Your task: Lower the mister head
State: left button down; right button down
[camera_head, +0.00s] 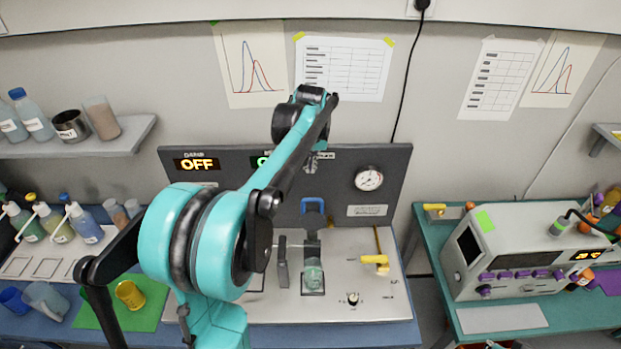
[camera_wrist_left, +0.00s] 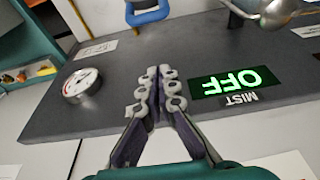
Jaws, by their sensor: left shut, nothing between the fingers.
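A blue handle (camera_head: 312,205) sits on the grey back panel, above a greenish glass piece (camera_head: 312,275) on the deck; the handle also shows at the top of the left wrist view (camera_wrist_left: 148,12). A rounded metal part (camera_wrist_left: 272,10) is at that view's top right, cut by the edge. I cannot tell for sure which part is the mister head. My left gripper (camera_head: 312,165) is shut and empty in front of the panel, above the blue handle; its fingers meet in the left wrist view (camera_wrist_left: 158,75). My left arm hides part of the panel. My right gripper is not in view.
The MIST display (camera_wrist_left: 232,82) reads OFF. A round gauge (camera_head: 369,178) is at the panel's right and a yellow lever (camera_head: 375,262) on the deck. A shelf with bottles (camera_head: 80,145) is at left; a grey instrument (camera_head: 525,255) stands on the right bench.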

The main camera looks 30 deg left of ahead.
pick_arm(q)
jog(key=b+x, duration=0.2)
jog(key=x, duration=0.8)
jog(key=s, duration=0.1)
jog(key=s+d, duration=0.2)
jog(key=shift+s+d+r, duration=0.1)
jog(key=shift+s+r, duration=0.15)
jog(key=shift+r, duration=0.05)
jog(key=shift+s, duration=0.2)
